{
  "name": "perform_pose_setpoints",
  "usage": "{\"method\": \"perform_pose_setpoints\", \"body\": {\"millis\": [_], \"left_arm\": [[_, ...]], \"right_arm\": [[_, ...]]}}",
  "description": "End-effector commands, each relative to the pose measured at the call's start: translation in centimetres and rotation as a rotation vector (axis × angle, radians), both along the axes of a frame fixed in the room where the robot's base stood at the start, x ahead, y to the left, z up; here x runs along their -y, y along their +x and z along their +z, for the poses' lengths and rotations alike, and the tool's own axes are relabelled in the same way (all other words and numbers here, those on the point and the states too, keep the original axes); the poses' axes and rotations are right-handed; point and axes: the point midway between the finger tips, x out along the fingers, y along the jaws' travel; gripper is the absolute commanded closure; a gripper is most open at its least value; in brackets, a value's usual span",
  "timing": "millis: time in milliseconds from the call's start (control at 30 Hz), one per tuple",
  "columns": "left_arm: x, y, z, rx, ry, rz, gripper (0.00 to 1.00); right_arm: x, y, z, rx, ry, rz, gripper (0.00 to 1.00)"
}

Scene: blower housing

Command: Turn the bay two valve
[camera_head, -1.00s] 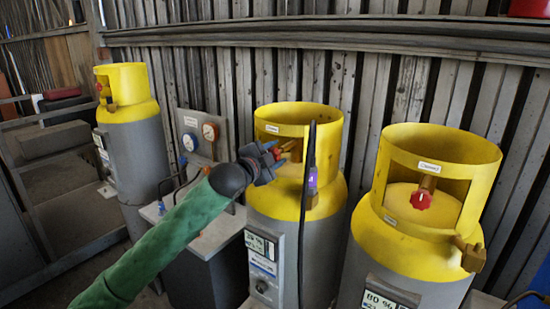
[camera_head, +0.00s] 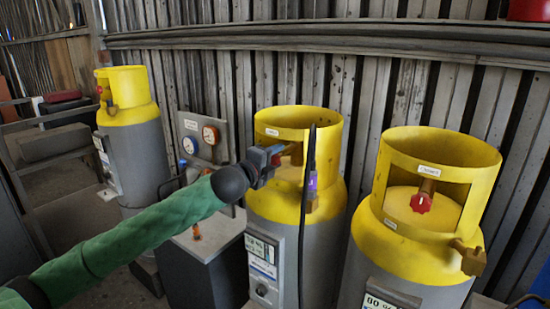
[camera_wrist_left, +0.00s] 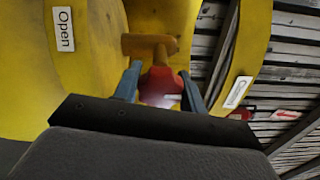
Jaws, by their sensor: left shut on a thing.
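The middle grey cylinder has a yellow collar (camera_head: 318,118), and its valve sits inside the collar opening. My left gripper (camera_head: 273,157) reaches into that opening from the left. In the left wrist view its two blue-grey fingers (camera_wrist_left: 160,92) are shut on the red valve knob (camera_wrist_left: 160,82), one on each side. A brass stem (camera_wrist_left: 150,44) shows beyond the knob. An "Open" label (camera_wrist_left: 64,29) is at the left and another label (camera_wrist_left: 238,92) at the right of the collar. My right gripper is not in view.
A second cylinder with a yellow collar (camera_head: 440,150) and red knob (camera_head: 421,202) stands at the right. A third cylinder (camera_head: 137,150) stands at the far left. A gauge panel (camera_head: 201,137) is behind my arm. A black hose (camera_head: 305,215) hangs in front of the middle cylinder.

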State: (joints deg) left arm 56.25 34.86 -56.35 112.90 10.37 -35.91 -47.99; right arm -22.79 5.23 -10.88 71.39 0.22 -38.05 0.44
Motion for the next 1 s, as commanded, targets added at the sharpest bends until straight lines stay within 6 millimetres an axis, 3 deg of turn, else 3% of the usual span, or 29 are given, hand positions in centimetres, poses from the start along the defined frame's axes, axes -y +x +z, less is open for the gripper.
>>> {"method": "perform_pose_setpoints", "body": {"millis": [567, 600, 700, 1000], "left_arm": [[0.11, -0.08, -0.34, 0.015, 0.027, -0.002, 0.81], [0.11, -0.08, -0.34, 0.015, 0.027, -0.002, 0.53], [0.08, -0.06, -0.26, 0.016, 0.026, -0.002, 0.37], [-0.02, -0.12, -0.16, 0.017, 0.026, -0.001, 0.37]], "right_arm": [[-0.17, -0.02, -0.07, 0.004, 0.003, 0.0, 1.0], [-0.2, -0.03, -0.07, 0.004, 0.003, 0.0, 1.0], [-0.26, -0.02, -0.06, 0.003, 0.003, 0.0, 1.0], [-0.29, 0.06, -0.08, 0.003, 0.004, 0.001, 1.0]]}}
